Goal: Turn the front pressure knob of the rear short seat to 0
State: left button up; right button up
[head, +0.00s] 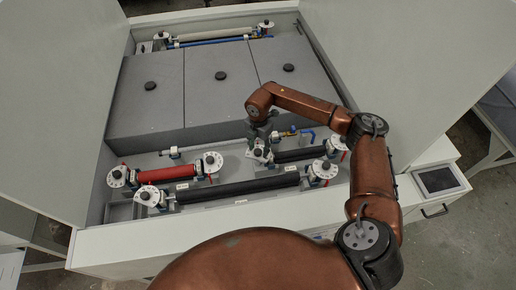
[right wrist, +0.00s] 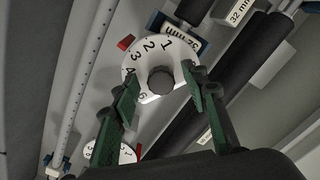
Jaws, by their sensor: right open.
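A white numbered dial (right wrist: 150,50) with a dark round centre knob (right wrist: 161,80) sits in the middle of the right wrist view. Its figures 1 to 4 are readable, and a red marker (right wrist: 126,42) lies at its rim near the 2 and 3. In the head view this dial (head: 260,154) is at the left end of a short black roller (head: 298,156). My right gripper (right wrist: 160,84) is open, with one green finger on each side of the knob; whether they touch the dial is unclear. My left gripper is not in view.
A second dial (right wrist: 110,153) shows at the wrist view's lower left. In the head view a red roller (head: 167,174) lies left, a long black roller (head: 240,187) in front, and grey blocks with black knobs (head: 220,76) behind. Tall white panels (head: 60,90) flank the bay.

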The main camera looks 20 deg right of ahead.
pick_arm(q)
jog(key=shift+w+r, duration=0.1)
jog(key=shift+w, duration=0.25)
pick_arm(e)
jog(key=shift+f, duration=0.45)
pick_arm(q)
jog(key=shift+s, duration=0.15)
pick_arm(e)
jog(key=shift+c, duration=0.5)
jog(key=c, duration=0.5)
grip_shut()
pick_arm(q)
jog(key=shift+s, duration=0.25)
